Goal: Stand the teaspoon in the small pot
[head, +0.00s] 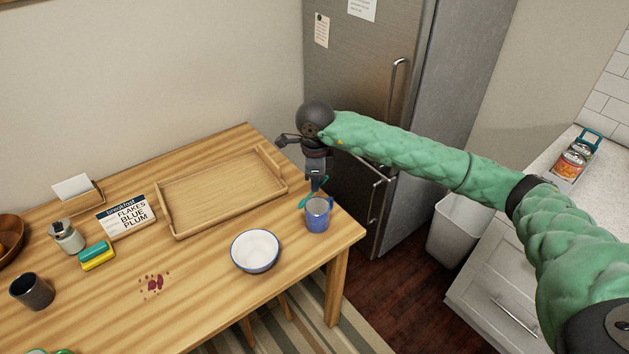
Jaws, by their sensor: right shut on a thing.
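My right gripper (316,184) points down at the table's right end, shut on a teal teaspoon (304,202). The teaspoon is slanted in the jaws, just above and beside the rim of a blue mug (318,218). Whether it touches the mug I cannot tell, and the gripper hides part of it. My left gripper is not in view.
A white bowl with a blue rim (255,268) stands left of the mug. A wooden tray (172,222) lies behind it. The front middle is mostly clear.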

